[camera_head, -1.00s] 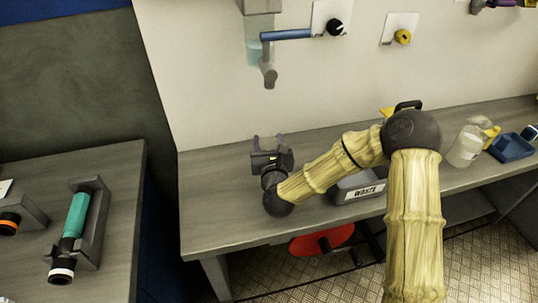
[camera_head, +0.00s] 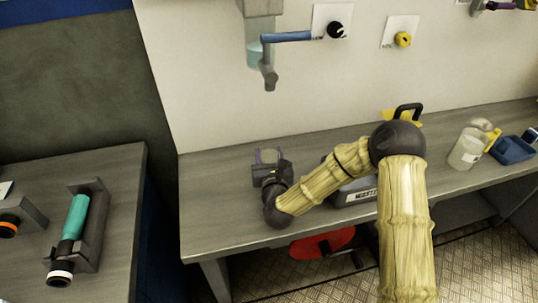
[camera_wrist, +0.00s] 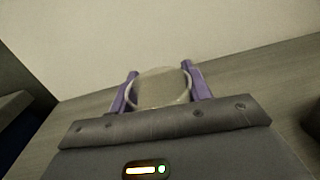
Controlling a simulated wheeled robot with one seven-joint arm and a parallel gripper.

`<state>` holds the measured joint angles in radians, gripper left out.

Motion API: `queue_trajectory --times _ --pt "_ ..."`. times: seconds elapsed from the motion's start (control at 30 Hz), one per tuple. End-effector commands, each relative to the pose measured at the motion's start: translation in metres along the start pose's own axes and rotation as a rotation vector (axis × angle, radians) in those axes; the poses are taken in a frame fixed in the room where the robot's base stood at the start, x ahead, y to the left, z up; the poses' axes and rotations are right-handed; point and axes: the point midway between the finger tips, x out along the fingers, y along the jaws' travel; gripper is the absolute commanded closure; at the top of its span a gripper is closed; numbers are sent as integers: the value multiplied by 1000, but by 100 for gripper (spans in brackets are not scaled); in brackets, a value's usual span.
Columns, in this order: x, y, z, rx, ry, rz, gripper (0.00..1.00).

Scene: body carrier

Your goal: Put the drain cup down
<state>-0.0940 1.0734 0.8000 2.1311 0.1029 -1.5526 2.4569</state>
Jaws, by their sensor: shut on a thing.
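The drain cup (camera_wrist: 160,87) is a clear, pale, round cup. In the wrist view it sits between the two purple fingers of my gripper (camera_wrist: 160,92), which are shut on it. In the head view my gripper (camera_head: 268,157) is at the left part of the grey bench (camera_head: 215,205), low over its top near the back wall. There the cup is small and mostly hidden behind the gripper body. I cannot tell whether its base touches the bench.
A tap with a blue lever (camera_head: 287,37) is on the wall above. A grey bin labelled waste (camera_head: 355,196) stands right of my gripper, partly behind my arm. The bench's left end is clear.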

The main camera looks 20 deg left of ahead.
Motion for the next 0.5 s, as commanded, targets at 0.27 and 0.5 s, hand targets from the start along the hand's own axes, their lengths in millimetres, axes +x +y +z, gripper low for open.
queue_trajectory --times 0.27,0.5 --pt "0 0 -1 0 0 0 30" --pt "0 0 2 0 0 0 30"
